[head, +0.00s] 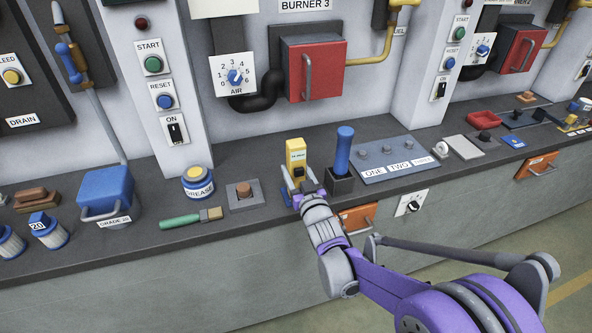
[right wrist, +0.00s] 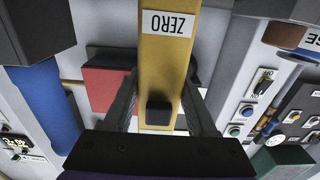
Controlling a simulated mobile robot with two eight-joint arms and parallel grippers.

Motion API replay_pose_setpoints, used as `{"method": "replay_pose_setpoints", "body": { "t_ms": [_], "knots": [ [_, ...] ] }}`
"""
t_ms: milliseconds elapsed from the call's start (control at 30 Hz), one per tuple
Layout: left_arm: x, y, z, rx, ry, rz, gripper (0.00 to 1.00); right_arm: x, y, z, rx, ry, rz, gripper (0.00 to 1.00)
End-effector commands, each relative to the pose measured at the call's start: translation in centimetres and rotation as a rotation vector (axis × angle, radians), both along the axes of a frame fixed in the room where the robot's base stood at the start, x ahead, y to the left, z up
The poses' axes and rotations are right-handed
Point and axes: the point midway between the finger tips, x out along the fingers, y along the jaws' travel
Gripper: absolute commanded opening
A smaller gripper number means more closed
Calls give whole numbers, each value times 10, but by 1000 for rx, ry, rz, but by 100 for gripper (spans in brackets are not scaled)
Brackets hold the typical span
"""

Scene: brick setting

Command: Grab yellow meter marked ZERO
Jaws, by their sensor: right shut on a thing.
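The yellow meter (head: 296,153) stands upright near the front of the dark counter, left of a blue-handled lever. In the right wrist view the yellow meter (right wrist: 165,60) fills the middle, with a white label reading ZERO and a dark block low on its face. My right gripper (head: 301,187) is shut on the meter, with one finger on each side of it. The fingers of the right gripper (right wrist: 161,80) also show in the wrist view. The meter's lower end is partly hidden by the gripper, so I cannot tell whether it touches the counter. My left gripper is out of view.
The blue-handled lever (head: 343,150) stands close on the right. A square plate with a brown knob (head: 245,192) and a grease tin (head: 197,182) are to the left. A panel marked ONE and TWO (head: 385,160) lies right. The red burner door (head: 316,70) is behind.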

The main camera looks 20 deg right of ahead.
Motion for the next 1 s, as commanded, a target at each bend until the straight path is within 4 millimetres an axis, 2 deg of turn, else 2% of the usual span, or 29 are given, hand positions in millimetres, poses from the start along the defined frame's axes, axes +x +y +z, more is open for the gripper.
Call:
{"method": "replay_pose_setpoints", "body": {
  "t_ms": [33, 133, 467, 567, 900, 1000],
  "knots": [
    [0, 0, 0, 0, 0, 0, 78, 0, 0, 0, 0, 0, 0, 17],
    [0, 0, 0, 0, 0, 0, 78, 0, 0, 0, 0, 0, 0, 0],
    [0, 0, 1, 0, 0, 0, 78, 0, 0, 4, 0, -1, 0, 0],
    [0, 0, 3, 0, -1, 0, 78, 0, 0, 15, 0, -1, 0, 0],
    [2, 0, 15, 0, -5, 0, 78, 0, 0, 81, -1, -1, 0, 0],
    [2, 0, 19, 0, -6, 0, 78, 2, 0, 91, 0, -1, -1, 0]
  ]
}}
